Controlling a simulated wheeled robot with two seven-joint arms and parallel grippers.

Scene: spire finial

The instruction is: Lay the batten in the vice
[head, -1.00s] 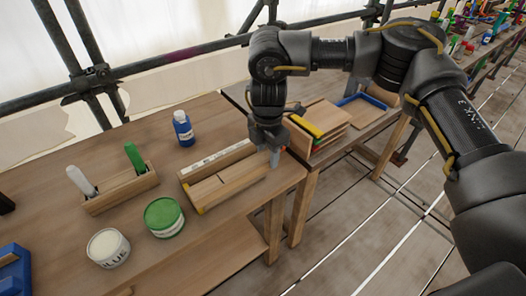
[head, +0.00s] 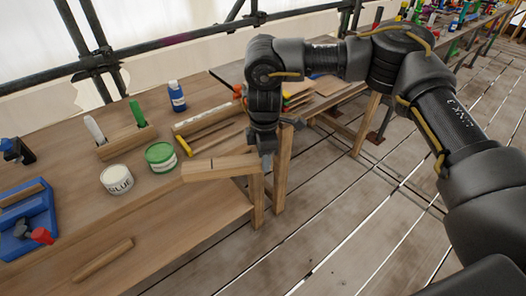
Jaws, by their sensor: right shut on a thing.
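The batten (head: 218,167) is a pale wooden bar with a dark line across it. My right gripper (head: 266,158) is shut on its right end and holds it roughly level near the bench's front edge, clear of the wooden holder (head: 207,122). The vice (head: 46,213) appears to be the blue tool at the far left, with a red knob and a wooden strip along it; the picture's left edge cuts it off. The batten is well to the right of the vice and apart from it. My left gripper is not in view.
A green tin (head: 161,158) and a white glue tin (head: 117,180) stand between batten and vice. Behind are a wooden block (head: 127,141) with a white and a green item, and a blue bottle (head: 177,96). A wooden bar (head: 103,258) lies at lower left.

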